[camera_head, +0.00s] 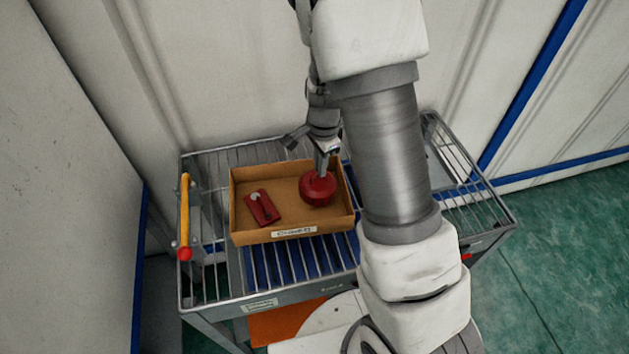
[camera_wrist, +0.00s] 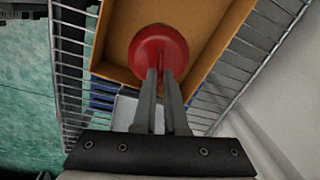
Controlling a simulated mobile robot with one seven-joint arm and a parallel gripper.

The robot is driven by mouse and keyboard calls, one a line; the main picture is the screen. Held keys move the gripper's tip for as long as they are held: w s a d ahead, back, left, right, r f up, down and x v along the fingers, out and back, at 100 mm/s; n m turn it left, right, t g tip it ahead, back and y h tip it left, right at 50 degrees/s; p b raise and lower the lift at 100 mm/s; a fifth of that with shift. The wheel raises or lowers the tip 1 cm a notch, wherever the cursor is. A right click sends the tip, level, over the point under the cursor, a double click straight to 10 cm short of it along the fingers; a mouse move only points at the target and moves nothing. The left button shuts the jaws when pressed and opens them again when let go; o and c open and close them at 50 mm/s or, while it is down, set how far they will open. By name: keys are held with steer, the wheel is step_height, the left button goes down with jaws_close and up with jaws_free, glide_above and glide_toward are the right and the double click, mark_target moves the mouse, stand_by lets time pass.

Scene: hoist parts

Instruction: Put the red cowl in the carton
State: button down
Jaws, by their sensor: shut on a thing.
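The red cowl (camera_head: 317,189) is a round, dark red piece in the right part of the carton, as seen in the head view. My gripper (camera_head: 322,172) reaches down over the carton and is shut on the cowl. In the wrist view the cowl (camera_wrist: 158,50) sits at the tips of the two close fingers (camera_wrist: 160,78). The carton (camera_head: 292,236) is an open, shallow brown box on the wire-rack cart. It also shows in the wrist view (camera_wrist: 112,40). I cannot tell whether the cowl touches the carton's floor.
A red block-like part (camera_head: 262,208) with a pale knob lies in the carton's left part. The wire-rack cart (camera_head: 215,160) has a yellow handle (camera_head: 184,212) at its left. A pale wall stands close behind. Green floor (camera_head: 560,240) is clear at right.

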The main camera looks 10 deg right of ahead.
mark_target(320, 180)
steer(key=shift+f, duration=2.2)
steer(key=c, duration=1)
jaws_free()
steer(key=shift+f, duration=0.1)
steer(key=shift+o, duration=0.2)
steer(key=s+a+r+n+t+y, duration=0.1)
steer(key=s+r+n, duration=0.35)
steer(key=r, duration=0.85)
steer(key=s+a+r+n+t, duration=0.1)
steer(key=s+r+n, duration=0.3)
steer(key=r, duration=0.8)
steer(key=s+r+n+t, duration=0.1)
steer(key=s+r+n, duration=0.2)
steer(key=s, duration=0.3)
steer(key=s+r+n+t+h, duration=0.1)
steer(key=s+r+n, duration=0.2)
steer(key=s, duration=0.3)
steer(key=shift+d+t, duration=0.4)
steer(key=shift+d, duration=0.05)
